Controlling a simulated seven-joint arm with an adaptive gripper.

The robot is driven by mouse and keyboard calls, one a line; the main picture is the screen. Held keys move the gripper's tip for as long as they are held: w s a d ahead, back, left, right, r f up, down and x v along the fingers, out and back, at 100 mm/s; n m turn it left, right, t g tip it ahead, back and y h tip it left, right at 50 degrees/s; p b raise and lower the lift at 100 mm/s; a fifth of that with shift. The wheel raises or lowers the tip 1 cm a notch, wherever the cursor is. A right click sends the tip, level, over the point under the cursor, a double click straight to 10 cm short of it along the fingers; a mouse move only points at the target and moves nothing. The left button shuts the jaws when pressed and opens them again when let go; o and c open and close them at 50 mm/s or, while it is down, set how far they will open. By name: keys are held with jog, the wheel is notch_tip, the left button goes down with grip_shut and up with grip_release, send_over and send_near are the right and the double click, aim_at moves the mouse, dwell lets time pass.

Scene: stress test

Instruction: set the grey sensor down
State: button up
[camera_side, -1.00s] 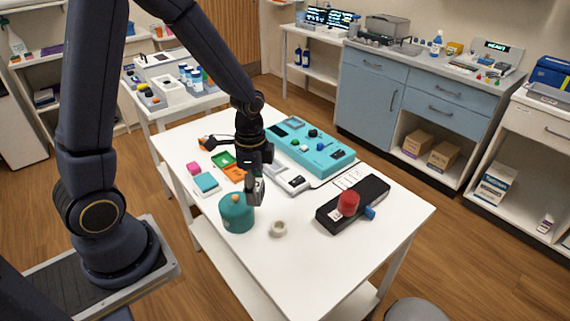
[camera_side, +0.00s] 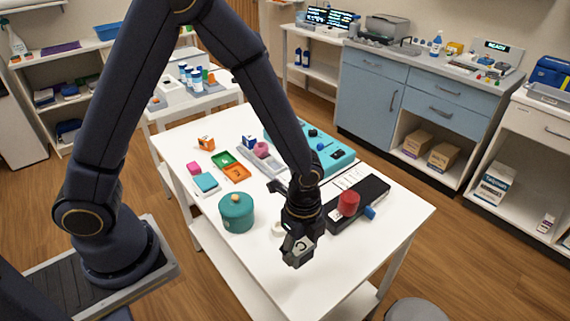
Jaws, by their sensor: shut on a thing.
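My gripper (camera_side: 298,252) hangs over the front right part of the white table (camera_side: 340,278), pointing down. It is shut on a small light grey piece, the grey sensor (camera_side: 297,244), which shows between the dark fingers. The sensor is small and partly hidden by the fingers, and I cannot tell whether its underside touches the table. The gripper is right of the teal lidded pot (camera_side: 236,214) and in front of the black tray (camera_side: 368,196). A small white ring (camera_side: 277,229) lies just left of the gripper, partly covered by it.
A red cylinder (camera_side: 348,203) and a blue piece (camera_side: 370,213) are at the black tray. Behind are a teal panel (camera_side: 336,160), a grey tray with a pink ring (camera_side: 261,149), green (camera_side: 222,158) and orange (camera_side: 236,173) trays. The table's front corner is bare.

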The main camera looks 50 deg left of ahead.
jog(key=w+f, duration=0.1)
jog(key=f, duration=0.1)
jog(key=w+d+f, duration=0.1)
jog(key=w+f, duration=0.1)
jog(key=shift+w+f, duration=0.1)
jog(key=shift+f, duration=1.45)
jog(key=o, duration=1.2)
jog(key=shift+f, duration=0.1)
